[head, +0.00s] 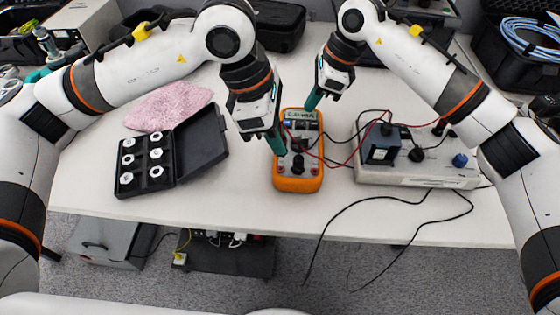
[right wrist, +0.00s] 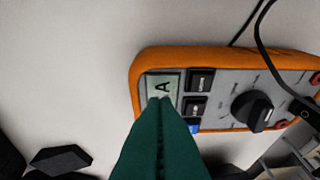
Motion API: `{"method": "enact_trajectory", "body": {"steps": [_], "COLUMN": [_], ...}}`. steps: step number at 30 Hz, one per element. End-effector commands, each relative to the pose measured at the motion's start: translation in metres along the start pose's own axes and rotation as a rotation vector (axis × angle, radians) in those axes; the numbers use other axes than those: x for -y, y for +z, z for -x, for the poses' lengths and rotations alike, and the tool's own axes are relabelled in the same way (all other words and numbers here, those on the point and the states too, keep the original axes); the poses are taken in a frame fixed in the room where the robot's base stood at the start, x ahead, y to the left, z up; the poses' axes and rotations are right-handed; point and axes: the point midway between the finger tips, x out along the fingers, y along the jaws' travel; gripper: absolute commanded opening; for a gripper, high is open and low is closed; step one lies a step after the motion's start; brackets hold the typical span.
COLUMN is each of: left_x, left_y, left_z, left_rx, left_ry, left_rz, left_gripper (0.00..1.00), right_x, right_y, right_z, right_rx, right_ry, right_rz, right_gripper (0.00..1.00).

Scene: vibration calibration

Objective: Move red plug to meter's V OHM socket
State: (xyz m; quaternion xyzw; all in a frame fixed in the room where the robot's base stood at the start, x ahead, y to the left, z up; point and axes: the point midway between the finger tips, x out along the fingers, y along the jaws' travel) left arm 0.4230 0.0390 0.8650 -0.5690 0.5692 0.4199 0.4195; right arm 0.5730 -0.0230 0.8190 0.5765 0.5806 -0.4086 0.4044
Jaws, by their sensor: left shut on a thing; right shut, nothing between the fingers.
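The orange meter (head: 298,184) lies on the white table, with its display at the far end and its dial (right wrist: 252,111) in the middle. The display (right wrist: 166,86) shows an A in the right wrist view. My left gripper (head: 279,148) is shut over the meter's left side; a red lead (head: 318,156) runs to its fingers, which hide the red plug. My right gripper (head: 311,104) is shut and empty by the display end; its green fingers (right wrist: 160,104) fill the lower middle of the right wrist view. Red sockets (right wrist: 315,78) show at the near end; their labels are unreadable.
A grey instrument box (head: 420,180) with knobs and a dark block (head: 381,149) stands right of the meter. Black leads (head: 350,205) hang over the front edge. An open black case (head: 166,190) with several white nuts and a pink cloth (head: 165,104) lie left.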

Motion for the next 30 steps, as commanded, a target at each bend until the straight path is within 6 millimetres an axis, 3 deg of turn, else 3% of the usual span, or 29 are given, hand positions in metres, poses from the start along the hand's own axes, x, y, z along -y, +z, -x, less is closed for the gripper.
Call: {"method": "enact_trajectory", "body": {"steps": [21, 30], "left_x": [0.0, 0.0], "left_y": [0.0, 0.0], "left_z": [0.0, 0.0], "left_rx": [0.0, 0.0], "left_ry": [0.0, 0.0], "left_rz": [0.0, 0.0], "left_gripper": [0.0, 0.0], "right_x": [-0.001, -0.001], "right_y": [-0.021, -0.026], "right_z": [0.058, 0.07], "right_rx": [-0.005, -0.004], "right_ry": [0.009, 0.007], "right_rz": [0.001, 0.001], "right_gripper": [0.0, 0.0]}}
